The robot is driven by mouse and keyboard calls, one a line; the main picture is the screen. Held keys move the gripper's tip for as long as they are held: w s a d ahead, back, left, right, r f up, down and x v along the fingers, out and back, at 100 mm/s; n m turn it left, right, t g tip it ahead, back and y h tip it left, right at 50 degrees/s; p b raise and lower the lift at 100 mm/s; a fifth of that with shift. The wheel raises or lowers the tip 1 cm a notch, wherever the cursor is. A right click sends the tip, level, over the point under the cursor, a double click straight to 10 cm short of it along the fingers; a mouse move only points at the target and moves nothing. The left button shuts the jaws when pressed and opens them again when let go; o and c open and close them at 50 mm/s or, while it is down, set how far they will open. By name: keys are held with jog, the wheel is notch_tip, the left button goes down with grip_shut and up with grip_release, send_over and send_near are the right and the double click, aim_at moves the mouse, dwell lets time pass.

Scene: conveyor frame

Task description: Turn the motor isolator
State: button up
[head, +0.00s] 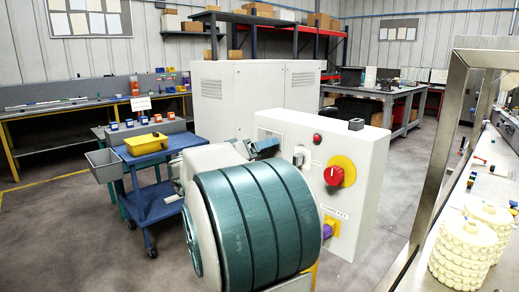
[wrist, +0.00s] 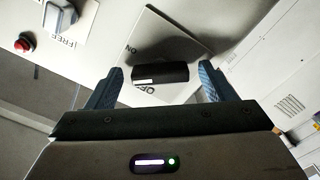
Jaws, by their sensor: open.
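In the wrist view a black bar handle (wrist: 160,75) sits on a pale square plate (wrist: 158,35) lettered ON and OFF; it looks like a rotary isolator. My gripper (wrist: 160,72) is open, with one blue fingertip beyond each end of the handle. A gap shows on both sides, and I see no contact. The handle lies roughly level across the picture. In the head view a pale control box (head: 372,165) carries a red knob on a yellow plate (head: 338,174). I cannot match the black handle surely to a part there. My gripper (head: 265,146) shows partly at the box's upper left.
A red button (wrist: 24,43) and a grey knob (wrist: 60,15) are on the panel in the wrist view. A purple knob (head: 330,228) is low on the box. Behind stand a white cabinet (head: 240,90) and, left, a blue cart (head: 150,205).

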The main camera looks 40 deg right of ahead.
jog(key=shift+d, duration=0.1)
jog(key=c, duration=1)
jog(key=n+b, duration=0.1)
jog(key=n, duration=0.9)
jog(key=shift+n, duration=0.4)
jog(key=o, duration=1)
